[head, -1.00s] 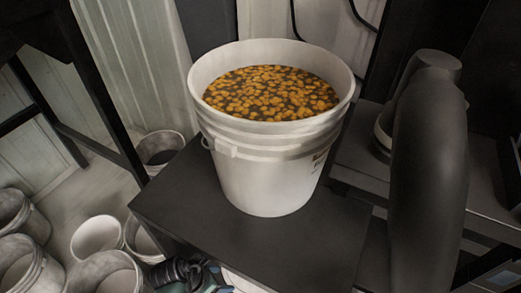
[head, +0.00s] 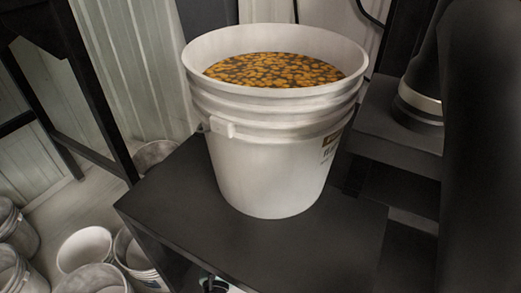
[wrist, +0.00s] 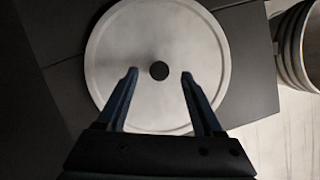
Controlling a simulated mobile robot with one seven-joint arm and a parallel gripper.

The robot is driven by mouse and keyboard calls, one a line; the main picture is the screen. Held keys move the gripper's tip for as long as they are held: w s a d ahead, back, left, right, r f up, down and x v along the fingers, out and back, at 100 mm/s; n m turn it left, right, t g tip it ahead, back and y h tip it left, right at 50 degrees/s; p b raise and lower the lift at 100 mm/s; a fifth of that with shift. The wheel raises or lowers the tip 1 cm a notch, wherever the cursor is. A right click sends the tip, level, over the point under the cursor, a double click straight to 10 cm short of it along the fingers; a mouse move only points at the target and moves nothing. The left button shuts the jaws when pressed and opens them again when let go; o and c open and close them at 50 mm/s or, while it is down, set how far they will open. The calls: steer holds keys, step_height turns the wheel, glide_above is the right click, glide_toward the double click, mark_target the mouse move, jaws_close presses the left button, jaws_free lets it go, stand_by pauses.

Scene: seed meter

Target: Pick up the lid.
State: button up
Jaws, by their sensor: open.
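The lid (wrist: 160,30) is a round, pale grey disc with a raised rim and a small dark knob (wrist: 159,70) at its middle. It lies flat on a dark surface in the wrist view. My gripper (wrist: 159,75) is open and empty over the lid, its two blue-grey fingers apart with their tips on either side of the knob. I cannot tell how high the tips are above the lid. I cannot make out the lid or my gripper in the head view.
A large white bucket (head: 265,165) of orange-brown pieces stands on a black table (head: 165,215). Several smaller buckets (head: 85,250) stand on the floor at lower left. Ribbed bucket sides (wrist: 296,45) show at the right of the wrist view.

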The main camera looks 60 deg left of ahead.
steer(key=shift+b+x, duration=0.4)
steer(key=shift+x, duration=0.75)
steer(key=shift+s, duration=0.1)
steer(key=shift+c, duration=0.2)
jaws_close()
